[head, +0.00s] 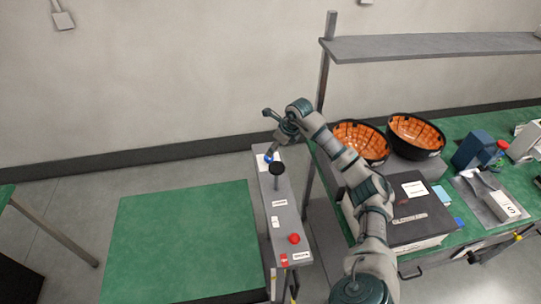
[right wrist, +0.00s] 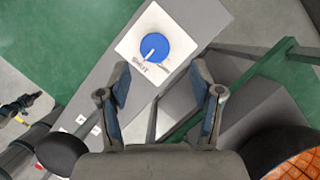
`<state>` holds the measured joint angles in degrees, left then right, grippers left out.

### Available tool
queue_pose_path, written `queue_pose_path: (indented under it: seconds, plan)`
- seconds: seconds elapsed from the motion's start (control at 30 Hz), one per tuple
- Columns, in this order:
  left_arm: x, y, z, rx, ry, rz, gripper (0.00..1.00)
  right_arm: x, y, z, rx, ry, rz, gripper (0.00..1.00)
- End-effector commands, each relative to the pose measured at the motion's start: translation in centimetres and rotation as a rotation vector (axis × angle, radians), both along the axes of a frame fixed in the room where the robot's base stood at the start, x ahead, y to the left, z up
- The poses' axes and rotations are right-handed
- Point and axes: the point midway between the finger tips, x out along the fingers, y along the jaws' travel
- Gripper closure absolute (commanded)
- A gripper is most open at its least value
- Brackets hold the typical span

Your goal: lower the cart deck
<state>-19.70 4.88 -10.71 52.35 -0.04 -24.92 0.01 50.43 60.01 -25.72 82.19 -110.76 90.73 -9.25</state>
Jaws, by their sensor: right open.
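The cart deck (head: 180,240) is a flat green surface at lower left in the head view; its green also shows at upper left in the right wrist view (right wrist: 85,50). Beside it runs a narrow grey control panel (head: 289,220). At its far end is a blue knob (right wrist: 154,47) with a white pointer mark on a white labelled plate (right wrist: 133,46). My right gripper (right wrist: 163,75) is open and empty, its fingers apart, with the knob ahead between them. In the head view the gripper (head: 272,149) is above the panel's far end. My left gripper is not in view.
The panel also carries a black round-topped knob (head: 277,168) and a red button (head: 294,238). Right of it stands a green bench with orange-lined bowls (head: 416,132), a black box (head: 412,222) and a grey shelf post (head: 323,75). Floor behind the cart is clear.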

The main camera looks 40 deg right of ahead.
Motion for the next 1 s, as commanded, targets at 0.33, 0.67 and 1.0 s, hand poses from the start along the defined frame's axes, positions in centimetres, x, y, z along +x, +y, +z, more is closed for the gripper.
queue_pose_path:
  seconds: [0.33,0.67,1.0]
  plan:
    - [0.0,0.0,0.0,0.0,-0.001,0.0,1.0,2.0,0.7,-5.0,0.0,0.0,0.001,0.35]
    - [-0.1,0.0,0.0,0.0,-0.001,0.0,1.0,2.2,0.6,-5.6,0.0,-0.001,0.001,0.35]
    - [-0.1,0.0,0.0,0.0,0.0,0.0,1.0,2.2,0.6,-5.6,-0.002,-0.001,-0.001,0.94]
